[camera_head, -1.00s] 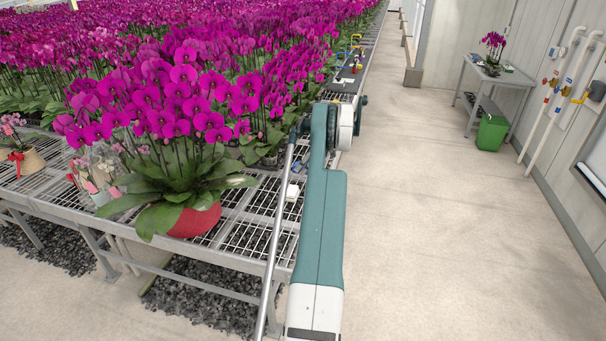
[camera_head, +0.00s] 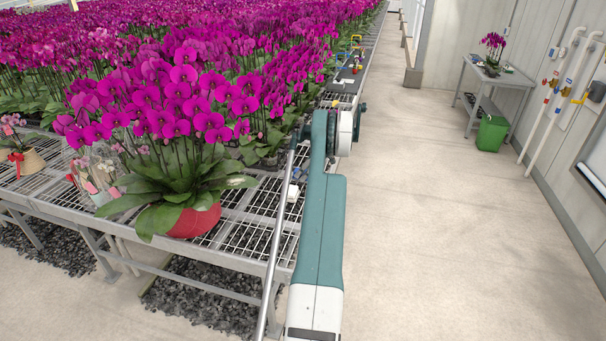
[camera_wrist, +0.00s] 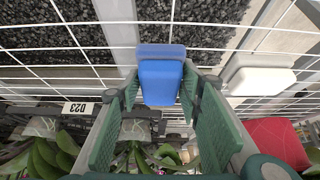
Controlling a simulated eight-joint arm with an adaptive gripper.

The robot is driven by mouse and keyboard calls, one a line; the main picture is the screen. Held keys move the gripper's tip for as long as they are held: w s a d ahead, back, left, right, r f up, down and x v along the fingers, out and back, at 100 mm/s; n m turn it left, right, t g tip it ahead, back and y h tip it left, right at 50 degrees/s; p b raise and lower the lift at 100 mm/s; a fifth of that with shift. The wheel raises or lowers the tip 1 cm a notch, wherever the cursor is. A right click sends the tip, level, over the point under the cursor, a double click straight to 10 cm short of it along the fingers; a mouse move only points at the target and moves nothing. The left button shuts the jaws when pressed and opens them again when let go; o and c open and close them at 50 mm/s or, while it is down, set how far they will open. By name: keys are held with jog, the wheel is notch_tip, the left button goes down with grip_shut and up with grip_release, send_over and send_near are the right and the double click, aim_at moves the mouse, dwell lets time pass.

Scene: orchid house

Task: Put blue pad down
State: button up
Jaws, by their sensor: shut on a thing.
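The blue pad (camera_wrist: 160,80) is a small rounded block, held between the fingertips of my gripper (camera_wrist: 160,88) in the wrist view. Its far end shows a darker blue band. The white wire mesh of the bench (camera_wrist: 75,47) lies behind and under it. I cannot tell whether the pad touches the mesh. In the head view a small blue patch (camera_head: 296,173), likely the pad, shows beside my arm, above the bench's front right part. My gripper is mostly hidden by my arm there.
A white block (camera_wrist: 262,81) lies on the mesh right of the pad. A red pot (camera_wrist: 277,140) with a large magenta orchid (camera_head: 170,120) stands near.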

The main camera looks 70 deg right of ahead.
jog(key=shift+f+b, duration=0.45)
jog(key=shift+f, duration=0.15)
jog(key=o, duration=1.1)
jog(key=shift+r, duration=0.15)
jog(key=shift+r+p, duration=0.6)
jog(key=shift+r, duration=0.05)
jog(key=v, duration=1.1)
jog(key=shift+s+r, duration=0.25)
jog(key=shift+s, duration=0.05)
jog(key=shift+a, duration=0.1)
